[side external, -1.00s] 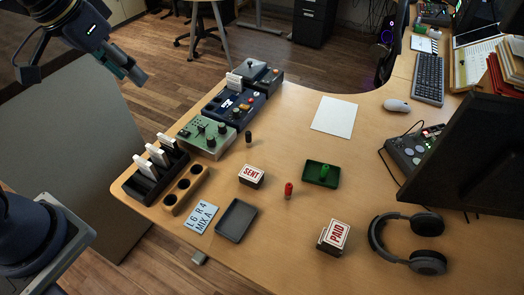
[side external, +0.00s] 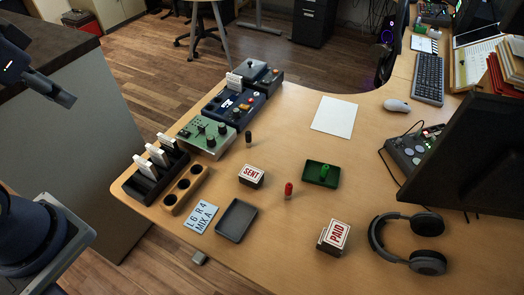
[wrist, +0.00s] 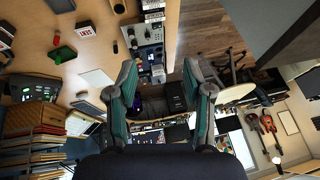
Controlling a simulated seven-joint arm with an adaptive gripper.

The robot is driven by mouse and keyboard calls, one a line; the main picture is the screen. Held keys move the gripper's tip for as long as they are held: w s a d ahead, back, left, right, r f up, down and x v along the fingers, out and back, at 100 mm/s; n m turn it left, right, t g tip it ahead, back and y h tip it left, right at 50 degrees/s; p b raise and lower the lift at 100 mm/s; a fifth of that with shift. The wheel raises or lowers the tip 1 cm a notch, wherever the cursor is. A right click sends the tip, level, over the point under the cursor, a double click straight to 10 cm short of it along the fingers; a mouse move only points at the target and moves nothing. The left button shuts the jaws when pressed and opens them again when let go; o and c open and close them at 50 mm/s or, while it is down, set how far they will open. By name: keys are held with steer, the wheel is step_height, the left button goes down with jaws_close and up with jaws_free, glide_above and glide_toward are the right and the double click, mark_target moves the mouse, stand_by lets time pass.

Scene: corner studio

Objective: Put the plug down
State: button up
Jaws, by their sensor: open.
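A red plug (side external: 288,190) stands upright on the desk, left of the green tray (side external: 312,182). A green plug (side external: 324,172) stands in that tray. A black plug (side external: 248,138) stands on the desk beside the green control box. The wooden holder (side external: 171,199) shows several dark round holes, with no plug standing up from it. My gripper (side external: 62,97) is at the upper left, away from the desk objects. In the wrist view, my gripper (wrist: 162,75) has its fingers spread with nothing between them. The red plug (wrist: 57,39) also shows there.
The green control box (side external: 205,134), a rack of white cards (side external: 150,183), a grey tray (side external: 236,220), SENT (side external: 251,176) and PAID (side external: 335,237) stamp blocks, headphones (side external: 408,243) and a monitor (side external: 470,150) occupy the desk. The desk between the paper (side external: 334,116) and SENT block is clear.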

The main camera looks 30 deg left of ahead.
steer(key=w+a+r+m+g+y, duration=0.2)
steer(key=w+a+r+m+y, duration=0.15)
steer(key=a+y, duration=0.4)
steer(key=w+a+r+m+y, duration=0.2)
steer(key=w+m+y, duration=0.1)
steer(key=w, duration=0.5)
steer(key=w+d+f+m+t, duration=0.3)
steer(key=w+d+m+t, duration=0.3)
steer(key=w+d, duration=0.25)
steer(key=w+d+f+m+t, duration=0.2)
steer(key=w+d+m+t, duration=0.3)
steer(key=w+d+m, duration=0.3)
steer(key=m+t+h, duration=0.4)
steer(key=m+h, duration=1.2)
steer(key=m, duration=0.2)
glide_above(287, 190)
steer(key=s, duration=0.4)
step_height(287, 190, down, 33)
steer(key=shift+n, duration=0.25)
steer(key=f, duration=0.3)
steer(key=a+f, duration=0.1)
steer(key=f, duration=0.1)
steer(key=shift+f, duration=0.45)
steer(key=shift+w+d, duration=0.1)
steer(key=shift+w, duration=0.15)
steer(key=w, duration=0.2)
steer(key=w+d, duration=0.1)
steer(key=w, duration=0.1)
steer(key=shift+w, duration=0.25)
